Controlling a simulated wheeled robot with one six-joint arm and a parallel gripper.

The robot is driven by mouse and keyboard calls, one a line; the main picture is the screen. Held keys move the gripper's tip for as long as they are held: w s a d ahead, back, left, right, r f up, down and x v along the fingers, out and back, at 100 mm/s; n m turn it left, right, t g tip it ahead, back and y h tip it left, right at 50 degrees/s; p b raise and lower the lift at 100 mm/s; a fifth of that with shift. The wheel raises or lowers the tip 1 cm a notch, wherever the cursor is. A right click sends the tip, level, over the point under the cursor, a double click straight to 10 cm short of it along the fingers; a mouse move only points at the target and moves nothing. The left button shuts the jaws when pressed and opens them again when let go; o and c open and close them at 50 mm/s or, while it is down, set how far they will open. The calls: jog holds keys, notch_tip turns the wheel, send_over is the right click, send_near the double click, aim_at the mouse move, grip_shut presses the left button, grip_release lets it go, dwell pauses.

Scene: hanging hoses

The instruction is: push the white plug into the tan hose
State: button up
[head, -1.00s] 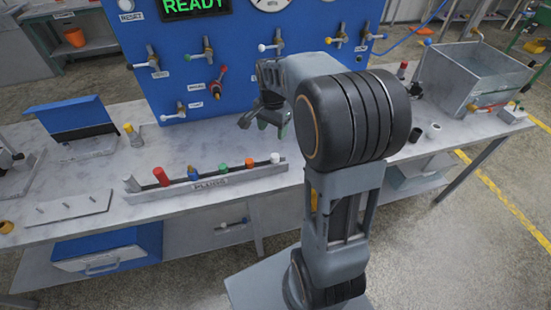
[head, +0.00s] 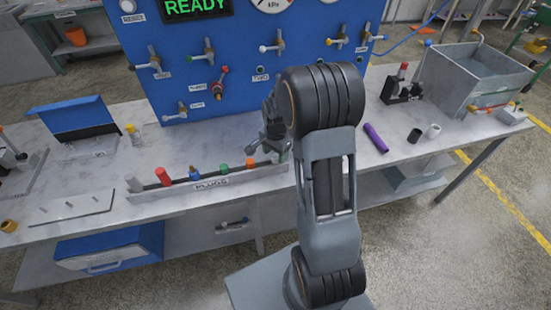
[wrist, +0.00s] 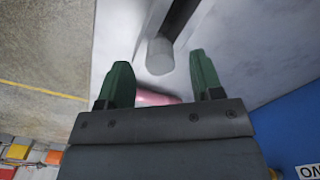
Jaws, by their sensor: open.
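My gripper (head: 270,147) is low over the right end of the plug rack (head: 211,184) in the head view and hides that end. In the wrist view my gripper (wrist: 160,70) is open, its two green fingers apart. A pale grey-white cylinder (wrist: 160,57), which looks like the white plug, shows between and beyond the fingertips. I see no grip on it. Another pale plug (head: 133,184) stands at the rack's left end. I cannot make out a tan hose in either view.
Red (head: 162,177), blue, green and orange plugs stand along the rack. The blue panel (head: 230,60) with several valves rises behind. A purple tube (head: 375,138), two short cylinders and a metal tank (head: 485,75) are on the right. The tabletop left of the rack is partly clear.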

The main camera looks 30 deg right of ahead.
jog(key=shift+f, duration=1.2)
jog(key=c, duration=1)
jog(key=shift+r, duration=0.1)
